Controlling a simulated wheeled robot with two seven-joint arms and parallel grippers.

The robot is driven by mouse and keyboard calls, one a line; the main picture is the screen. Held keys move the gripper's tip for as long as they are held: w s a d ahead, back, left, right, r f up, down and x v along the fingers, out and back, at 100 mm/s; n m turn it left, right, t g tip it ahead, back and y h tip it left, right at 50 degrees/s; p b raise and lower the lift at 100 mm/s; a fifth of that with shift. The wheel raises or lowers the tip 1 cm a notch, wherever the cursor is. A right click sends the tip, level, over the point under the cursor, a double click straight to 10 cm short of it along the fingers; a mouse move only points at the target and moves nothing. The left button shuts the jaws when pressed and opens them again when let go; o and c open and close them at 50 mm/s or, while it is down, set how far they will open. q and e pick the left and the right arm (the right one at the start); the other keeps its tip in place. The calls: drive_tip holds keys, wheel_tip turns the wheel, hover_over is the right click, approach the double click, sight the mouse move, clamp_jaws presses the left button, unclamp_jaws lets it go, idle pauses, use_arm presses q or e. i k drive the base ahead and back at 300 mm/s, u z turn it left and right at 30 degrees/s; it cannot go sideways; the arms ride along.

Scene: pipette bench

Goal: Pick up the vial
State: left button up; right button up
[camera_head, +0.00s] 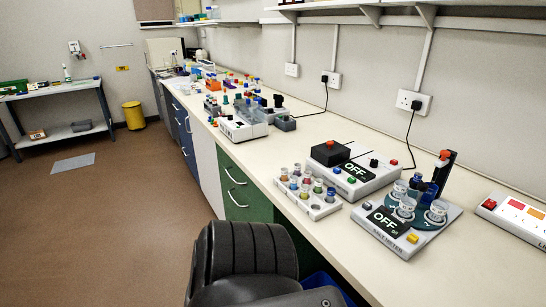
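Several small vials with coloured contents stand upright in a white rack (322,209) near the front edge of the bench; one of them is a vial (306,196) in the rack's middle. A dark blue vial (430,192) stands among clear cups on the salt meter (405,243), right of the rack. I cannot tell which vial the task means. Neither of my grippers shows in this view. A black ribbed, rounded part at the bottom centre hides some of the green drawers below the bench.
A device (375,183) with a black block and an OFF display sits behind the rack. A power strip (515,213) lies at the right. More lab items crowd the bench's far end. Bare bench top (275,152) lies left of the rack. A shelf (470,22) overhangs the back.

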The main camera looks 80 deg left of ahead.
sight(284, 169)
drive_tip(key=u, duration=2.1)
